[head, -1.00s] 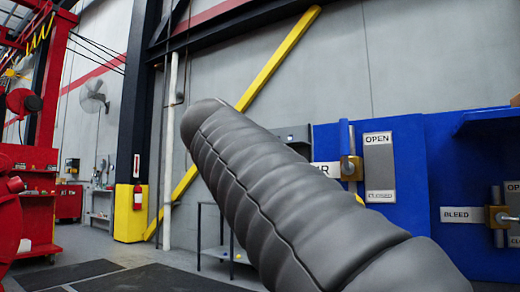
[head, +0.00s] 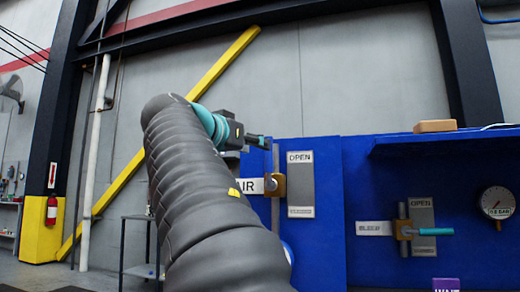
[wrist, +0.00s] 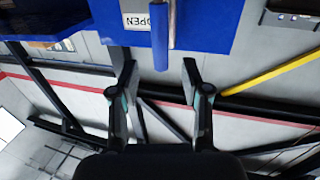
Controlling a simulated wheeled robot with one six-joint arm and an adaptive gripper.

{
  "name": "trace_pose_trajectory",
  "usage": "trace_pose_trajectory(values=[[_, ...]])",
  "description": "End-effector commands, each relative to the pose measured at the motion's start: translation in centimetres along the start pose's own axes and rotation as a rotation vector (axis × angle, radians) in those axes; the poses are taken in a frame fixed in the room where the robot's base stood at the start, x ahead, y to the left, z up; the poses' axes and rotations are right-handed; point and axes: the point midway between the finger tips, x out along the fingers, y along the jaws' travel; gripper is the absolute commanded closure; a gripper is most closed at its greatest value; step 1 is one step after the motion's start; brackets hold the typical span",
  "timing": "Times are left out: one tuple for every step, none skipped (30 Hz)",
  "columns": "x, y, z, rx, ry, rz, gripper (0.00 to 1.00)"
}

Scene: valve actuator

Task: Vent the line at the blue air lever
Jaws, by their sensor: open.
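The air valve (head: 276,186) is a brass body on a blue panel, next to a partly covered label ending in "IR" and an OPEN plate (head: 300,184). In the head view my arm covers the area below and left of it. My gripper (head: 262,141) is at the panel's top edge, above and left of the valve. In the wrist view, upside down, the blue air lever (wrist: 161,42) stands beside the OPEN lettering. My gripper (wrist: 160,72) is open and empty, and the lever's free end lines up with the gap between its fingertips; depth is unclear.
To the right, the bleed valve (head: 403,229) has a teal handle (head: 435,231). A metal stand (head: 138,245) is left.

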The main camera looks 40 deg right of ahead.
Motion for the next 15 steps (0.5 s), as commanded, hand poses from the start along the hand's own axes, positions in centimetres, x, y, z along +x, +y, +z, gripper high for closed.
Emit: trace_pose_trajectory(values=[[0.9, 0.1, -0.1, -0.002, 0.0, 0.006, 0.53], [1.4, 0.1, -0.1, -0.002, -0.001, 0.005, 0.53], [2.0, 0.1, 0.0, -0.002, -0.001, 0.006, 0.53], [2.5, 0.0, -0.1, -0.003, -0.001, 0.005, 0.53], [2.9, 0.1, -0.1, -0.003, -0.001, 0.005, 0.53], [3.5, 0.1, -0.1, -0.002, -0.002, 0.004, 0.53], [3.9, 0.1, -0.1, -0.003, 0.0, 0.004, 0.53], [4.3, 0.1, -0.1, -0.003, -0.001, 0.005, 0.53], [4.8, 0.1, 0.0, -0.003, -0.002, 0.004, 0.53], [5.2, 0.0, 0.0, -0.003, -0.001, 0.003, 0.53], [5.5, 0.0, -0.1, -0.003, -0.001, 0.003, 0.53], [5.9, 0.0, 0.0, -0.003, -0.001, 0.003, 0.53], [6.1, 0.0, 0.0, -0.002, -0.001, 0.003, 0.53], [6.3, 0.0, 0.0, -0.002, -0.001, 0.002, 0.53], [6.5, 0.0, 0.0, -0.001, 0.0, 0.001, 0.53]])
